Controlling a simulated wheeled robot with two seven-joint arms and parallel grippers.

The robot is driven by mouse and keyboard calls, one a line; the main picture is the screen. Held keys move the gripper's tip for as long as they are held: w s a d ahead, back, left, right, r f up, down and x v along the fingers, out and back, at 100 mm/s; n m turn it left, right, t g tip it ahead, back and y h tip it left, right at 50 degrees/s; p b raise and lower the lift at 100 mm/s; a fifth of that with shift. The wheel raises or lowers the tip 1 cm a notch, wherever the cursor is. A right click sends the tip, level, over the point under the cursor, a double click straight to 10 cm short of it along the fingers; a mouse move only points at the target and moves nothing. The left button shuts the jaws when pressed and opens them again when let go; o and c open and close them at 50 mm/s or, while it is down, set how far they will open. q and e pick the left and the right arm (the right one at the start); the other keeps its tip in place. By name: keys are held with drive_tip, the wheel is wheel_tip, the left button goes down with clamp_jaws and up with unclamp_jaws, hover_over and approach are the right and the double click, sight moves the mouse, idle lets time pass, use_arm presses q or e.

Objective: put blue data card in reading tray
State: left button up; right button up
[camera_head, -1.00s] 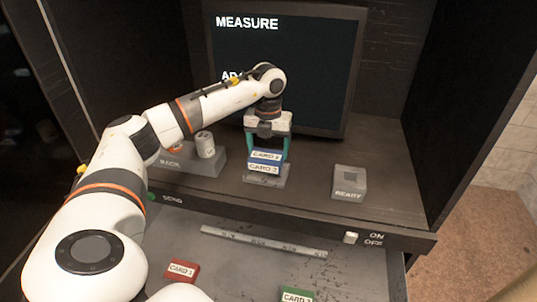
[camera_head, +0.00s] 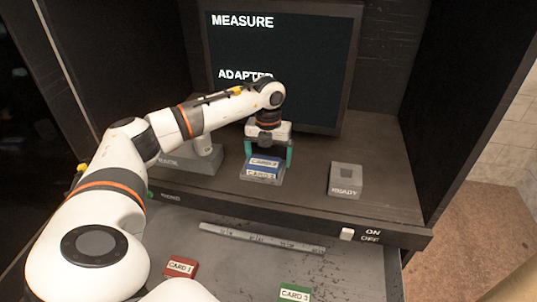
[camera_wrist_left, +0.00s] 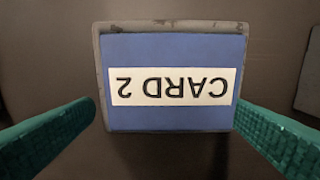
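The blue data card (camera_head: 265,163), labelled CARD 2, lies in the grey reading tray (camera_head: 265,181) below the screen. In the left wrist view the card (camera_wrist_left: 175,80) fills most of the picture, its label upside down, with the tray's worn grey rim (camera_wrist_left: 170,26) around its far and side edges. My left gripper (camera_head: 268,157) is straight above the tray, with one green finger on each side of the card. In the left wrist view its fingers (camera_wrist_left: 168,108) are wide apart, not closed on the card. My right gripper is not in view.
A grey READY block (camera_head: 346,183) stands to the right. A grey block (camera_head: 197,160) is partly hidden behind my left arm. The red CARD 1 (camera_head: 180,267) and green CARD 3 (camera_head: 294,293) lie in front. An ON/OFF switch (camera_head: 347,234) is on the shelf edge.

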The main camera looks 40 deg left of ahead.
sight(266, 158)
use_arm(q)
drive_tip(key=shift+s+a+f, duration=0.25)
drive_tip(key=shift+s+f, duration=0.05)
drive_tip(key=shift+f, duration=0.1)
drive_tip(key=shift+r, duration=0.4)
drive_tip(key=shift+a+r, duration=0.2)
drive_tip(key=shift+r, duration=0.05)
wheel_tip(266, 158, up, 12)
drive_tip(key=b, duration=0.2)
drive_tip(key=shift+f, duration=0.15)
drive_tip(key=shift+w+d, duration=0.1)
